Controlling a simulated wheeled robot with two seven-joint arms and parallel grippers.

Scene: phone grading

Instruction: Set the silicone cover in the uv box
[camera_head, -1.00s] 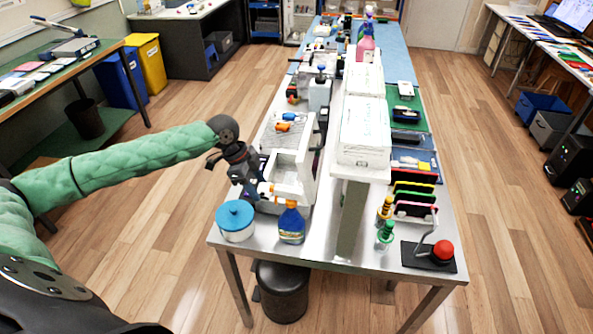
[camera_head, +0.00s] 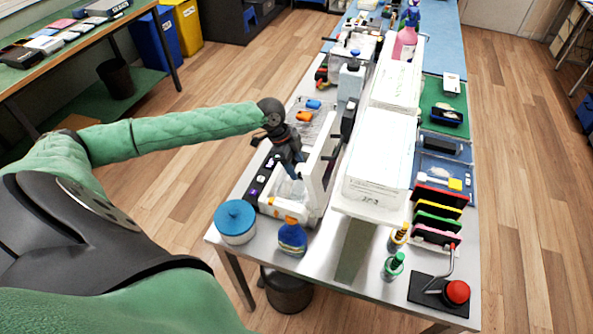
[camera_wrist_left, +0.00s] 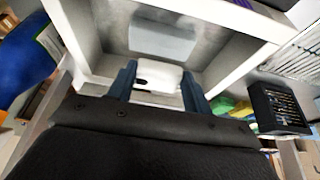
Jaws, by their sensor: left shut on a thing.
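The silicone cover, a small whitish piece (camera_wrist_left: 158,74), is between the two dark fingers of my left gripper (camera_wrist_left: 158,84) in the left wrist view. The gripper is shut on it. In the head view my left gripper (camera_head: 293,175) points down into the open top of the white uv box (camera_head: 287,211). The cover is hard to make out there. In the wrist view the box's white wall (camera_wrist_left: 72,32) frames a grey interior beyond the cover. I cannot tell whether the cover touches the box floor. My right gripper is out of view.

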